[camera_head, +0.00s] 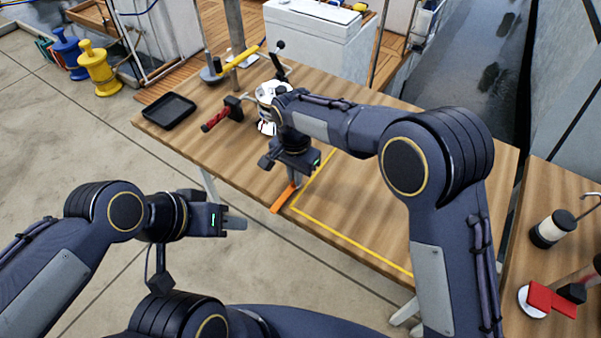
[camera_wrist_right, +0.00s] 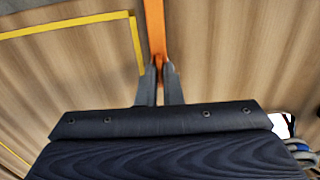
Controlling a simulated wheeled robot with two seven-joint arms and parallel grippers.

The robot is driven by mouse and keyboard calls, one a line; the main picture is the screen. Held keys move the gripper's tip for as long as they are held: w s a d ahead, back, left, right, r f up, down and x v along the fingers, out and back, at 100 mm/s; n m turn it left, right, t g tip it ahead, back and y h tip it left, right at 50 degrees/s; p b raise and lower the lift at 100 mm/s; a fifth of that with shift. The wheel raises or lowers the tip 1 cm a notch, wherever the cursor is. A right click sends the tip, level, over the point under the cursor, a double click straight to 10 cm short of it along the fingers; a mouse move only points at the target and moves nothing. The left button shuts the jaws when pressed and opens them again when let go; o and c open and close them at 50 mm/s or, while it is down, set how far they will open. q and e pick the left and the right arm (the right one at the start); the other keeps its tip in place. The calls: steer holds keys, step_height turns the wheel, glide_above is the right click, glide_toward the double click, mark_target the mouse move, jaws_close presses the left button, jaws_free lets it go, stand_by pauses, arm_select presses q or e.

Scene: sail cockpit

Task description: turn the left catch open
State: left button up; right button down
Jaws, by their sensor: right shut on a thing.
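My right gripper (camera_head: 294,180) is low over the front part of the wooden table (camera_head: 350,205). In the right wrist view, its fingers (camera_wrist_right: 159,68) are shut on a flat orange bar (camera_wrist_right: 156,32). The orange bar also shows in the head view (camera_head: 283,198), reaching from the fingers to the table's front edge. A white device (camera_head: 268,92) with a dark lever stands behind the right wrist, partly hidden. I cannot make out the left catch for certain. My left gripper (camera_head: 235,222) is in front of the table, apart from it; its finger gap is unclear.
A yellow taped outline (camera_head: 350,242) marks the table right of the orange bar. A black tray (camera_head: 169,109), a red-handled tool (camera_head: 215,119) and a yellow-handled tool (camera_head: 240,60) lie toward the back left. A second table (camera_head: 530,210) at right holds a black-and-white cylinder (camera_head: 551,229).

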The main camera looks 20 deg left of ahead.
steer(key=c, duration=1.6)
jaws_free()
steer(key=shift+r, duration=0.1)
step_height(320, 180, up, 7)
steer(key=shift+f, duration=0.1)
steer(key=shift+r, duration=0.45)
